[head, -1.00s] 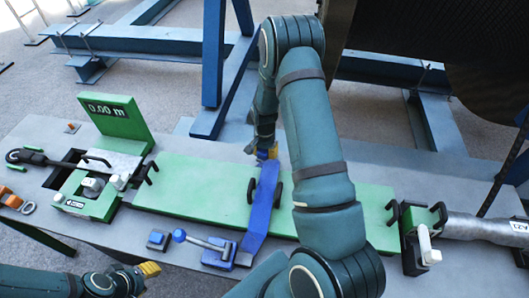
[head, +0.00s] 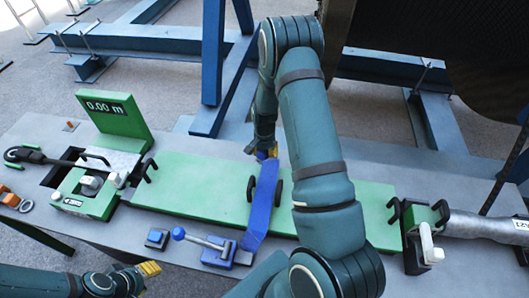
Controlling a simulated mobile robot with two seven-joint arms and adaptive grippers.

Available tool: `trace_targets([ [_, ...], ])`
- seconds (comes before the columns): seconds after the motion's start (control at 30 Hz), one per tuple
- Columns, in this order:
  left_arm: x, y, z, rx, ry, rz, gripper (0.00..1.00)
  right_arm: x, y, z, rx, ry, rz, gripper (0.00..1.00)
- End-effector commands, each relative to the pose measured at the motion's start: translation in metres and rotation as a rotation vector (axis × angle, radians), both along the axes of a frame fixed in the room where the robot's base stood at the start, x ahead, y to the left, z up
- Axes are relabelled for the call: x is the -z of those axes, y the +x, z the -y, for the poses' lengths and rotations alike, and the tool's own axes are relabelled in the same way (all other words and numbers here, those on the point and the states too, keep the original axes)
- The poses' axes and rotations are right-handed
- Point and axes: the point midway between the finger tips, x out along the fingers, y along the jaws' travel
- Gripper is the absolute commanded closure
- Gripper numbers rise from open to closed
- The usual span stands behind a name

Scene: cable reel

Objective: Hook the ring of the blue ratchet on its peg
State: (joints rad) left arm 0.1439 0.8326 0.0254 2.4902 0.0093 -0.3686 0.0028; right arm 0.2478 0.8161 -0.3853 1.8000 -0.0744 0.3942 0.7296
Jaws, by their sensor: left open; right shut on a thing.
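The blue ratchet (head: 218,252) with its lever sits at the front edge of the table. Its blue strap (head: 262,205) runs up and back across the green board, between two black discs. My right gripper (head: 267,154), with yellow fingertips, is at the far end of the strap, at the back edge of the board, shut on that end. The ring is too small and too covered by the gripper to make out. I cannot make out the peg. My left gripper (head: 149,270) is open and empty at the front left, apart from the ratchet.
A green length counter (head: 112,117) reading 0.00 m and a green clamp unit (head: 88,195) stand on the left. A grey cable end (head: 478,227) lies in a holder at right. Blue frame beams (head: 213,60) rise behind the table. My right arm hides part of the board.

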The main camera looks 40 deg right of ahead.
Motion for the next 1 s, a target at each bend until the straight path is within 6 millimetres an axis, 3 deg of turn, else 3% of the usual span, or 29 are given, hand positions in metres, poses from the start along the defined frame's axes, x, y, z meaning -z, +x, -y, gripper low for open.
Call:
trace_targets([
  [1.0, 0.0073, 0.0000, 0.0000, 0.000, 0.000, 0.000, 0.61, 0.0084, 0.0003, 0.0001, 0.000, -0.001, 0.000, 1.00],
])
